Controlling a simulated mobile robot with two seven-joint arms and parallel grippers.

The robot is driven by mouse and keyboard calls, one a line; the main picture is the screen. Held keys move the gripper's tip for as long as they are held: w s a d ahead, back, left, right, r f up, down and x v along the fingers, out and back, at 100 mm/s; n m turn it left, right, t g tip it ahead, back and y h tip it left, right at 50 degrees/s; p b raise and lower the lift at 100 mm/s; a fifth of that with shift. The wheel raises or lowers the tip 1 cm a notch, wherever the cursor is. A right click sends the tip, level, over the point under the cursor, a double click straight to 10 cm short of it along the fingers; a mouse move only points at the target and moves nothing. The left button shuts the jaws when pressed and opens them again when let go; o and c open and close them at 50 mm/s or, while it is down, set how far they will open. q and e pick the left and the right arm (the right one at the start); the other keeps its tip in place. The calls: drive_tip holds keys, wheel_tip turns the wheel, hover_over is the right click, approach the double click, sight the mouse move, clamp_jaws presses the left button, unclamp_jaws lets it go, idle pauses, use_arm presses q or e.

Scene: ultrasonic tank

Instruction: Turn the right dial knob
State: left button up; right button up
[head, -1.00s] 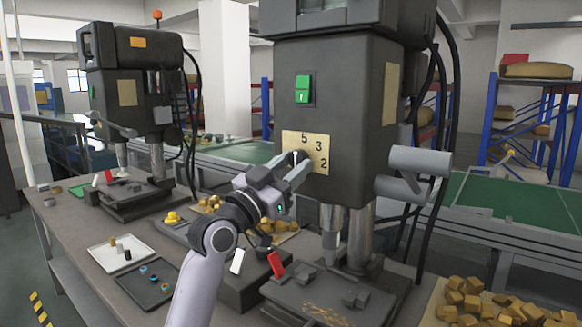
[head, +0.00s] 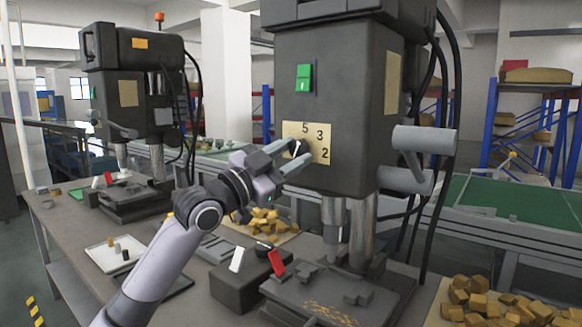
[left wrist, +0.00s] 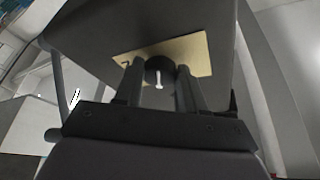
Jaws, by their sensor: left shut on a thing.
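The dial knob (head: 298,148) sits on a tan number plate (head: 319,156) on the front of the near dark drill press. The digits 5, 3 and 2 show on the plate. My left gripper (head: 296,153) is at the knob, one finger on its upper side and one below, and is shut on it. In the left wrist view the black knob (left wrist: 158,67), with a white pointer, lies between the two dark fingers, in front of the plate. The fingers partly hide the knob in the head view. My right gripper is not in view.
A green switch (head: 304,79) is above the plate. Grey cylindrical parts (head: 425,140) stick out at the press's right side. Below are a box with white and red levers (head: 237,258), the press table and wooden blocks. A second press (head: 130,80) stands at the left.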

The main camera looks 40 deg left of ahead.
use_arm(q)
drive_tip(key=shift+a+m+g+h+b, duration=0.1)
drive_tip(key=shift+m+g+h+b, duration=0.45)
drive_tip(key=shift+m, duration=0.75)
drive_tip(key=shift+m+g+h+b, duration=0.15)
drive_tip(key=shift+m+h+b, duration=0.1)
drive_tip(key=shift+m+b, duration=0.85)
drive_tip(key=shift+r+m, duration=0.1)
drive_tip(key=shift+m, duration=0.4)
drive_tip(key=o, duration=1.1)
drive_tip(key=shift+c, duration=0.2)
drive_tip(key=shift+s, duration=0.1)
